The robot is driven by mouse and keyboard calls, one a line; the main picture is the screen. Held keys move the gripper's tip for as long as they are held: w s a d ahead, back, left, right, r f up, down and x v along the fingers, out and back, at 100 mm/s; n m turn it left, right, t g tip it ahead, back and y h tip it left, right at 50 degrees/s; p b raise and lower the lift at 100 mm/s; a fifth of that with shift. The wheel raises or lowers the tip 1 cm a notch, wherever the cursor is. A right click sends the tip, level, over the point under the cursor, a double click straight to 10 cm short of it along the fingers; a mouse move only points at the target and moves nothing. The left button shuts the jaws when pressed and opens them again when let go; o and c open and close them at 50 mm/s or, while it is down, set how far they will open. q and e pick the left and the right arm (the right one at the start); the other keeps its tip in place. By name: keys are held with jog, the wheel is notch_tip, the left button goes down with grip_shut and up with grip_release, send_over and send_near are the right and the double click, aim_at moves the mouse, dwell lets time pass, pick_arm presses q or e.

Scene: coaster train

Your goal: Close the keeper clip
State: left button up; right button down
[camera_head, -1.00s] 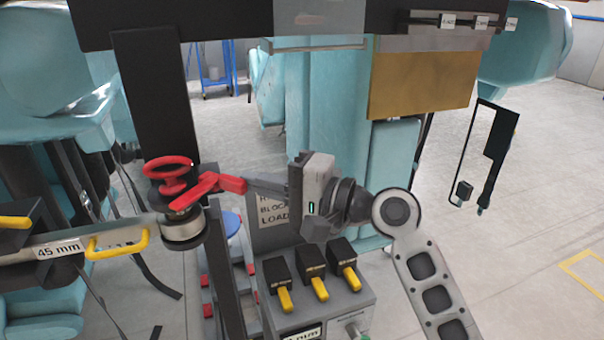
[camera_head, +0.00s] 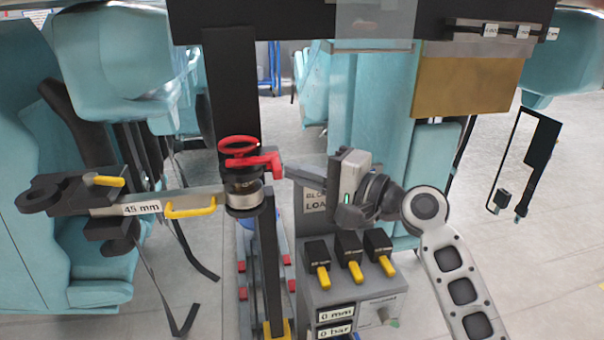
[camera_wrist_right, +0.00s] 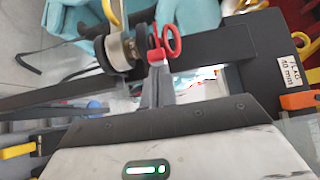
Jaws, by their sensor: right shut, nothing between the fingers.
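A red lever (camera_head: 262,163), which I take to be the keeper clip, sits on top of a metal cylinder (camera_head: 243,196) below a red ring handle (camera_head: 238,146). It points right. My right gripper (camera_head: 290,173) comes in from the right, its fingers shut and empty, with the tips at the lever's free end. In the right wrist view the shut fingers (camera_wrist_right: 158,85) end right at the red block (camera_wrist_right: 157,55), with the red ring just beyond. I cannot tell whether they touch. My left gripper is not in view.
A bar labelled 45 mm (camera_head: 142,208) with a yellow handle (camera_head: 190,208) runs left from the cylinder. A grey control box (camera_head: 350,292) with several yellow-tipped levers stands below my right gripper. A dark post (camera_head: 232,95) rises behind the cylinder. Open floor lies to the right.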

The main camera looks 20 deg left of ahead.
jog(key=shift+s+a+g, duration=0.3)
jog(key=shift+s+a, duration=0.1)
jog(key=shift+s, duration=0.05)
jog(key=shift+d, duration=0.1)
jog(key=s+b+v, duration=0.2)
jog(key=v, duration=0.9)
jog(key=d+f+m+t+h, duration=0.1)
jog(key=d+f+t+h, duration=0.2)
jog(key=f, duration=0.7)
jog(key=d+f+t+h, duration=0.3)
jog(key=f+h, duration=0.1)
jog(key=f, duration=0.5)
jog(key=s+d+f+n+h, duration=0.6)
jog(key=s+d+f, duration=0.5)
jog(key=s+f, duration=0.4)
jog(key=shift+s+f+n+h, duration=0.3)
jog(key=shift+f+n+h, duration=0.15)
jog(key=shift+h, duration=0.15)
